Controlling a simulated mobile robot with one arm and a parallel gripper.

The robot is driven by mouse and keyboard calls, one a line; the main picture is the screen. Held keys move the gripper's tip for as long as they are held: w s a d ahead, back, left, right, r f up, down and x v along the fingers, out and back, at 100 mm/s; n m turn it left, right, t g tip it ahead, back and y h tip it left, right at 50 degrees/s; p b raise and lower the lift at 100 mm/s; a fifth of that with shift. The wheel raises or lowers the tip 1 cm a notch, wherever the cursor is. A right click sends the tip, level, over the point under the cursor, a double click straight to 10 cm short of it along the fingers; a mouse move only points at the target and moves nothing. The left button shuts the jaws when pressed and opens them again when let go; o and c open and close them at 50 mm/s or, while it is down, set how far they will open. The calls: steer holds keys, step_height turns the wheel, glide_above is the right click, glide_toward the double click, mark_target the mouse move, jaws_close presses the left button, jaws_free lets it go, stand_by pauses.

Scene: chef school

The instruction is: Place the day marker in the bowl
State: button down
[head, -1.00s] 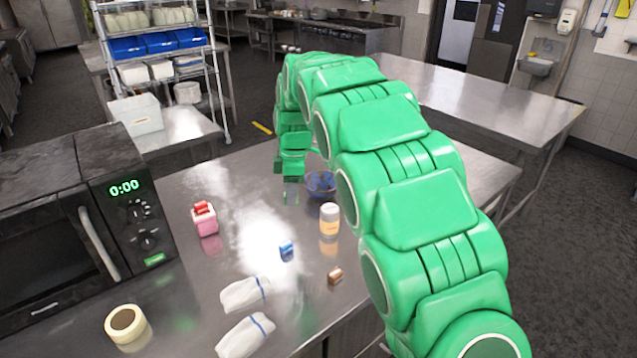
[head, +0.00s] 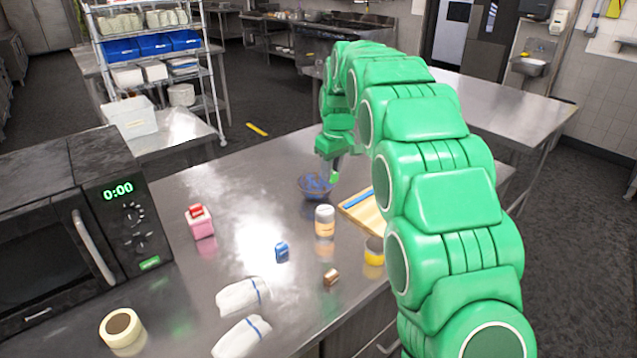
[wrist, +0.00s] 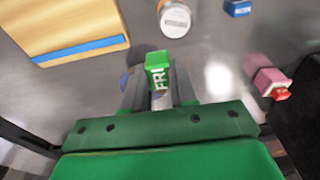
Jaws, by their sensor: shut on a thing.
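The day marker (wrist: 157,75) is a small green block lettered FRI, held between the fingers of my gripper (wrist: 160,92) in the wrist view. The bowl (head: 314,187) is dark with blue inside and stands on the steel table. In the wrist view the bowl (wrist: 138,54) shows only in part behind the marker and fingers. I cannot tell whether the marker is over the bowl's opening or how high it is.
A wooden board (head: 372,219) with a blue strip lies right of the bowl. A white-topped jar (head: 325,221) stands close in front. A yellow jar (head: 374,252), blue item (head: 282,251), pink box (head: 201,223) and folded cloths (head: 243,295) are nearer. A microwave (head: 70,220) is at left.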

steer(key=w+a+f, duration=0.3)
steer(key=w+f, duration=0.6)
steer(key=w, duration=0.3)
steer(key=shift+w+f, duration=0.25)
steer(key=shift+w, duration=0.15)
stand_by(0.4)
steer(key=shift+w+a+f, duration=0.15)
steer(key=shift+w+f, duration=0.05)
steer(key=shift+w, duration=0.05)
steer(key=shift+f, duration=1.55)
steer(key=shift+f, duration=0.3)
steer(key=c, duration=1.2)
jaws_free()
